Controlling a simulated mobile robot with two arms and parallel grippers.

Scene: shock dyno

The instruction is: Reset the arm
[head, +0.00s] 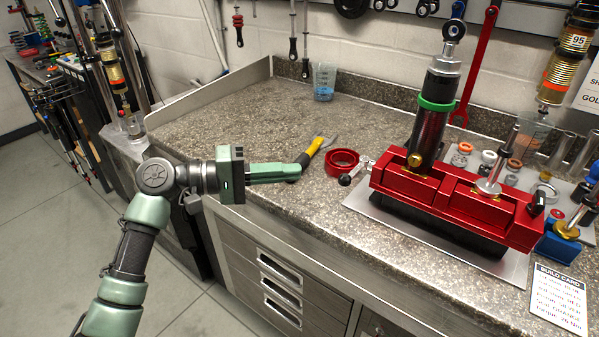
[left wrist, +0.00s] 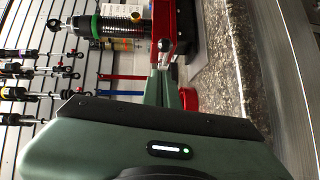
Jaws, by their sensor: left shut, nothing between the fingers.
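My left arm comes in from the left in the head view, with its green left gripper (head: 298,172) stretched to the right over the counter's front edge. Its fingers are shut with nothing between them. The left wrist view also shows the closed fingers (left wrist: 163,75). A yellow-and-black handled tool (head: 313,149) shows just behind the fingertips; part of it is hidden by them. A red ring (head: 343,156) lies to the right of the fingertips and also shows in the left wrist view (left wrist: 189,99). My right gripper is in neither view.
A red vise block (head: 450,206) on a metal plate holds an upright black shock (head: 428,125) with a green ring. A measuring cup (head: 324,82) stands at the back. Small parts and a build card (head: 559,298) are at the right. The counter's left half (head: 230,115) is clear.

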